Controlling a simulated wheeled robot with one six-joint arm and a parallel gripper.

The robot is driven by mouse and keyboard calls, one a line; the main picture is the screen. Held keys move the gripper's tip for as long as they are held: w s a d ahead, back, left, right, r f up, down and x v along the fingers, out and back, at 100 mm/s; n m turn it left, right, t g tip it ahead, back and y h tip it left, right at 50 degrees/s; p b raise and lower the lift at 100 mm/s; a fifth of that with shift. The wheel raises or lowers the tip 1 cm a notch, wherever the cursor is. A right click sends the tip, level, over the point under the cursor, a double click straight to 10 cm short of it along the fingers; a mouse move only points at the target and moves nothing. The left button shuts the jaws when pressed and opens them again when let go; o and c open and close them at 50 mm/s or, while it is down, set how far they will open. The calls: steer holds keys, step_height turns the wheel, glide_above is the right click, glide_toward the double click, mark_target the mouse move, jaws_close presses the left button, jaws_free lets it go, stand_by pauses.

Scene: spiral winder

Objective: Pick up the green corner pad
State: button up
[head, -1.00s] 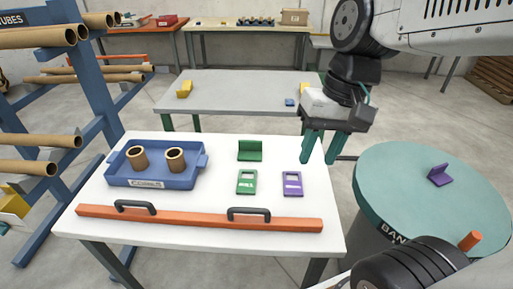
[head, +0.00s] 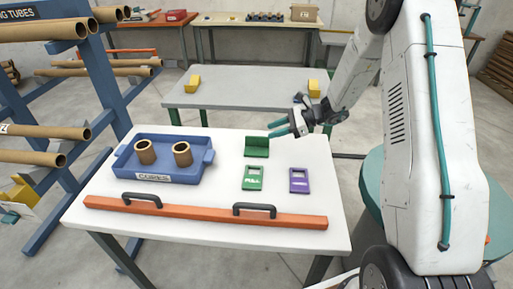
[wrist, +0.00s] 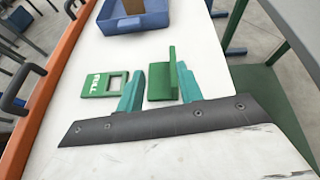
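The green corner pad (head: 257,151), an L-shaped piece with one upright wall, stands near the back edge of the white table (head: 222,245). My gripper (head: 275,129) is open and empty, tilted, its teal fingers just above and to the right of the pad. In the wrist view the pad (wrist: 172,72) appears between the two spread fingers of my gripper (wrist: 157,78), its upright wall nearer the right finger. I see no contact, and the remaining gap is hard to judge.
A blue tray (head: 163,177) with two cardboard cores is to the left. An orange bar (head: 195,212) with black handles lines the front edge. A grey table (head: 240,85) stands behind.

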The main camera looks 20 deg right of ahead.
mark_target(262, 137)
steer(key=f, duration=0.1)
steer(key=w+d+f+m, duration=0.1)
steer(key=shift+w+d+f+m+t, duration=0.2)
steer(key=shift+f+m+t, duration=0.1)
steer(key=shift+f+t, duration=0.1)
steer(key=shift+w+a+f, duration=0.15)
steer(key=shift+a+f, duration=0.05)
steer(key=x, duration=0.7)
steer(key=shift+a+r, duration=0.15)
steer(key=shift+a, duration=0.1)
jaws_close()
